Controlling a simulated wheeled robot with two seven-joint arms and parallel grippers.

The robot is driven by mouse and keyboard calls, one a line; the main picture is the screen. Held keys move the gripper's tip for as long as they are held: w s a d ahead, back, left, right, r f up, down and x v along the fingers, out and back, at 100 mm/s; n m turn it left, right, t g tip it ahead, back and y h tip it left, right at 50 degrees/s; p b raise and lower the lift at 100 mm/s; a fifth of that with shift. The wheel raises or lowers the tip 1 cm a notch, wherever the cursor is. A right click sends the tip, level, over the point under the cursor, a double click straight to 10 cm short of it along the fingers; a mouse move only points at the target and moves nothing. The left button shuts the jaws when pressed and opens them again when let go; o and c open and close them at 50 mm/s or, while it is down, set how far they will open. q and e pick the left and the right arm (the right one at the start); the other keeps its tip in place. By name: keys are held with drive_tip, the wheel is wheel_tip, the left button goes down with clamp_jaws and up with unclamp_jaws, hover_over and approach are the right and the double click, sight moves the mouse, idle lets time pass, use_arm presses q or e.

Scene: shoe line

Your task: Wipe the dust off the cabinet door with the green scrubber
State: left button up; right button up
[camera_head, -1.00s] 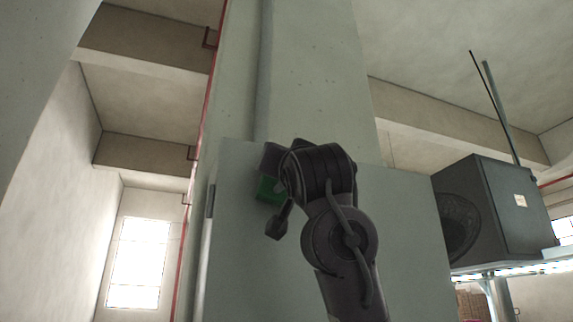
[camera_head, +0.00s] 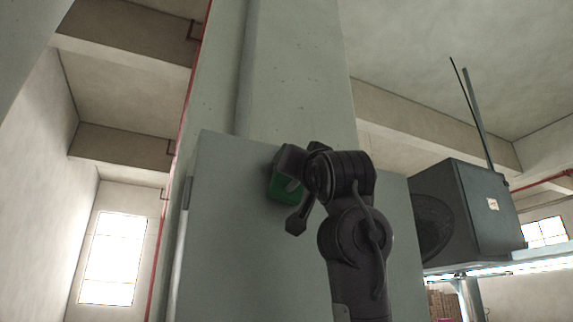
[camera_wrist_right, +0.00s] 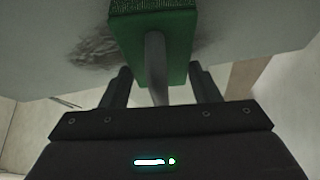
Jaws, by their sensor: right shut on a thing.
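The green scrubber (camera_head: 285,189) is at the upper part of the grey-green cabinet door (camera_head: 240,255) in the head view. My right gripper (camera_head: 288,190) is shut on its handle and partly hides it. In the right wrist view the green scrubber (camera_wrist_right: 180,32) lies against or very close to the door (camera_wrist_right: 255,30), its grey handle between the fingers of my right gripper (camera_wrist_right: 160,85). A dark smudge of dust (camera_wrist_right: 98,45) shows on the door just left of the scrubber. My left gripper is not in view.
A black speaker-like box (camera_head: 465,210) stands on a shelf (camera_head: 500,268) to the right of the cabinet. A concrete pillar (camera_head: 295,80) rises behind the cabinet. A red pipe (camera_head: 180,130) runs along the pillar's left side.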

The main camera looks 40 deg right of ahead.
drive_tip(key=shift+s+d, duration=1.3)
drive_tip(key=shift+d, duration=4.35)
drive_tip(key=shift+w+a+p, duration=0.15)
drive_tip(key=shift+w+a, duration=0.55)
drive_tip(key=shift+a, duration=2.3)
drive_tip(key=shift+w+a+p, duration=0.1)
drive_tip(key=shift+w+a, duration=0.65)
drive_tip(key=shift+a, duration=2.2)
drive_tip(key=shift+w+a+p, duration=0.15)
drive_tip(key=shift+w+a, duration=0.55)
drive_tip(key=shift+a, duration=2.3)
drive_tip(key=s+b, duration=0.1)
drive_tip(key=s, duration=0.2)
drive_tip(key=s+a+b, duration=0.1)
drive_tip(key=s, duration=0.1)
drive_tip(key=shift+s+a, duration=0.1)
drive_tip(key=shift+s, duration=0.3)
